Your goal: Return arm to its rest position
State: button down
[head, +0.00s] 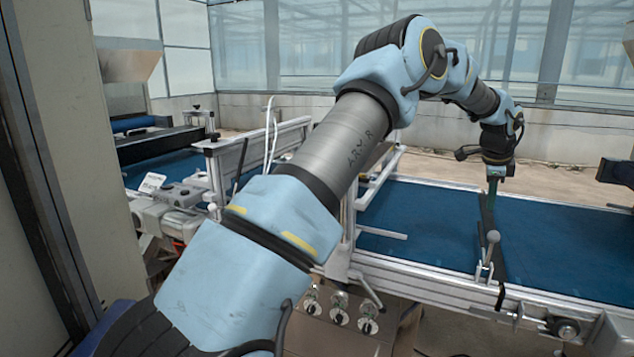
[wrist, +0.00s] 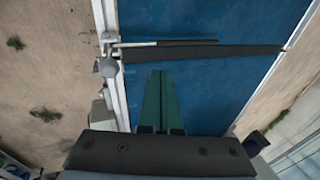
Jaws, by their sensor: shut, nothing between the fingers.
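My arm is light blue and grey and reaches from the lower left of the head view over the conveyor to the right. My gripper (head: 494,184) points down above the blue belt (head: 569,237), close to a dark bar across it. In the wrist view my gripper (wrist: 159,72) shows as two green fingers side by side, closed together with nothing between them. The fingertips lie near the dark bar (wrist: 205,51) and over the blue belt (wrist: 225,95). The head view shows the fingers small and partly against the dark bar.
A lever with a round grey knob (head: 493,237) stands on the conveyor's metal side rail (head: 430,285), near my gripper. Knobs on a control panel (head: 340,318) sit below the rail. Another machine (head: 180,190) stands at the left. The belt right of the bar is clear.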

jog(key=s+a+n+y, duration=0.2)
jog(key=a+n, duration=0.8)
jog(key=a, duration=1.8)
jog(key=s+a+f+n, duration=0.1)
jog(key=s+a+n, duration=0.5)
jog(key=s+a, duration=0.3)
jog(key=s+a+f+n+g, duration=0.1)
jog(key=s+a+n, duration=0.5)
jog(key=a, duration=0.8)
jog(key=s+f, duration=0.1)
jog(key=s, duration=0.2)
jog(key=shift+s+y, duration=0.25)
jog(key=shift+y, duration=0.05)
